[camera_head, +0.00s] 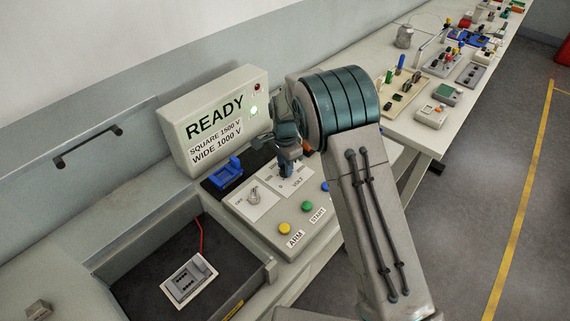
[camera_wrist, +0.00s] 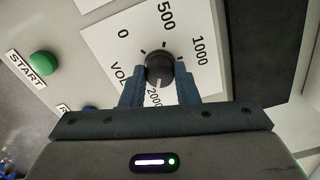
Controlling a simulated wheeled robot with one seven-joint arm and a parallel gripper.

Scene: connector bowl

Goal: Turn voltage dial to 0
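The voltage dial (camera_wrist: 160,68) is a round dark knob on a white plate (camera_wrist: 100,42) marked 0, 500, 1000 and 2000. Its pointer setting is not clear. My gripper (camera_wrist: 160,76) has its two blue fingers on either side of the dial, very close to it. I cannot tell whether they touch it. In the head view my gripper (camera_head: 287,168) reaches down over the VOLT plate (camera_head: 296,182) and hides the dial.
A display box (camera_head: 215,118) reads READY, SQUARE 1500 V, WIDE 1000 V. Another knob (camera_head: 254,196), a yellow ARM button (camera_head: 284,228) and a green START button (camera_head: 307,206) are close by. An open bay (camera_head: 150,285) holds a grey module (camera_head: 188,280).

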